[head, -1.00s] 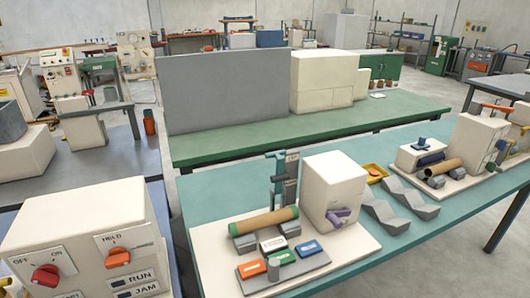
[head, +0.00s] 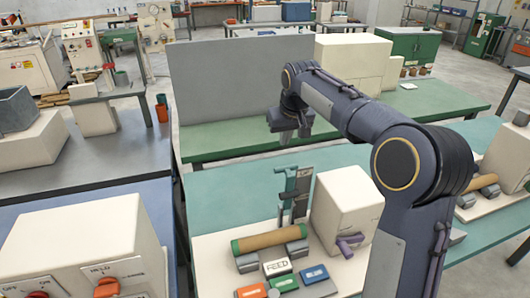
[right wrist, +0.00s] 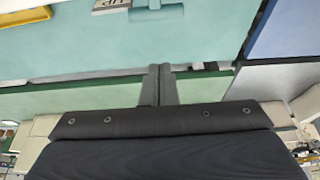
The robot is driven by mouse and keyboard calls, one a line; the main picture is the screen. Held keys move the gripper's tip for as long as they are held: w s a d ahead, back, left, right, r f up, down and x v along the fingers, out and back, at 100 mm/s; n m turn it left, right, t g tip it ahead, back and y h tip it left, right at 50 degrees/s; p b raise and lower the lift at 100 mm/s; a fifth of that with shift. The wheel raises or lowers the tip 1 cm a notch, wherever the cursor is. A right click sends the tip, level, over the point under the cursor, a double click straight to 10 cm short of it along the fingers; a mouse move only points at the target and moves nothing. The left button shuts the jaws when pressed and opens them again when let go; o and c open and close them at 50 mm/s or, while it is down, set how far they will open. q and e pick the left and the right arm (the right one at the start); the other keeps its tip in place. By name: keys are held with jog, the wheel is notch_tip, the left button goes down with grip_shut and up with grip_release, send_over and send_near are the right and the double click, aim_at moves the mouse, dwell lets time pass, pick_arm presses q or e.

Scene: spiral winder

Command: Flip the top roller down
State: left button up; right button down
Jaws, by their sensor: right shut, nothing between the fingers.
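The winder on the teal table has a cream block (head: 345,205) with a purple part (head: 350,242) low on its front. A brown tube with green ends (head: 270,239) lies across grey supports beside it. A teal and grey upright (head: 291,192) stands behind the tube. I cannot tell which part is the top roller. My right gripper (head: 291,136) is shut and empty, high beyond the upright and apart from it. Its closed fingers (right wrist: 158,86) show in the right wrist view. The right arm hides part of the table. My left gripper is out of view.
A row of orange, green and blue buttons (head: 284,283) lies before the tube. A second machine (head: 508,160) stands at right, partly hidden by my arm. A grey panel (head: 225,92) stands on the green bench behind. A control box (head: 88,235) is at front left.

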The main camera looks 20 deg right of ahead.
jog(key=shift+a, duration=0.1)
notch_tip(320, 180, down, 8)
jog(key=p, duration=0.2)
dwell(0.7)
jog(key=shift+s, duration=0.1)
